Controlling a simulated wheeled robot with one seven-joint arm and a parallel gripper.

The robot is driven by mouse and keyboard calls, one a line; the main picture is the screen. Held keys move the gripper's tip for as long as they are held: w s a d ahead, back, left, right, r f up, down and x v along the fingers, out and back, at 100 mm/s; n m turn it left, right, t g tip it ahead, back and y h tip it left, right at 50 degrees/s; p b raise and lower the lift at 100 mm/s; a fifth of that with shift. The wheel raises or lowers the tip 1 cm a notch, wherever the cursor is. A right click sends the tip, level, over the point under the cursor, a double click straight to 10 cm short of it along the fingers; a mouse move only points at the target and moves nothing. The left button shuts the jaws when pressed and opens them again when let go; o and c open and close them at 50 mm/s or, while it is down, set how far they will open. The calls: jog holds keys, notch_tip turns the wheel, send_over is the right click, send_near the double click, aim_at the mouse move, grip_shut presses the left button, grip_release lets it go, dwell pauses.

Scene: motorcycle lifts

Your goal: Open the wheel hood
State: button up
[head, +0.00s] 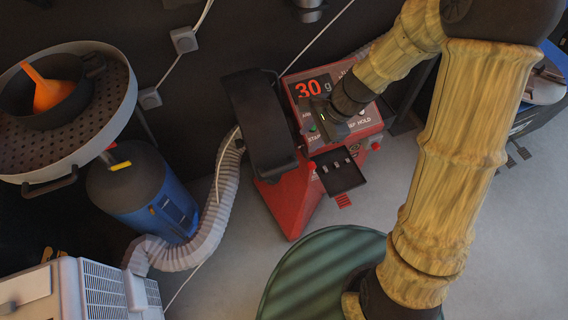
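The wheel hood (262,130) is a black, curved cover at the left side of a red wheel-balancing machine (290,200). The machine has a sloped panel with a display (311,88) reading "30 g". My arm comes down from the upper right, and my gripper (321,122) is over the machine's panel, to the right of the hood. There is a visible gap between gripper and hood in the picture. The gripper is dark and seen from behind. Its fingers cannot be made out, and it hides part of the panel.
A small black tray (338,170) juts from the machine's front. A ribbed hose (215,205) and a blue-black canister (145,190) stand to the left, below a round pan (110,95) with an orange funnel (50,90).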

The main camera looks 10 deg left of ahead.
aim_at(281, 167)
jog(key=b+x, duration=0.1)
jog(key=x, duration=1.6)
jog(key=shift+w+d+f, duration=0.1)
jog(key=shift+d, duration=0.05)
jog(key=shift+c, duration=0.2)
grip_shut()
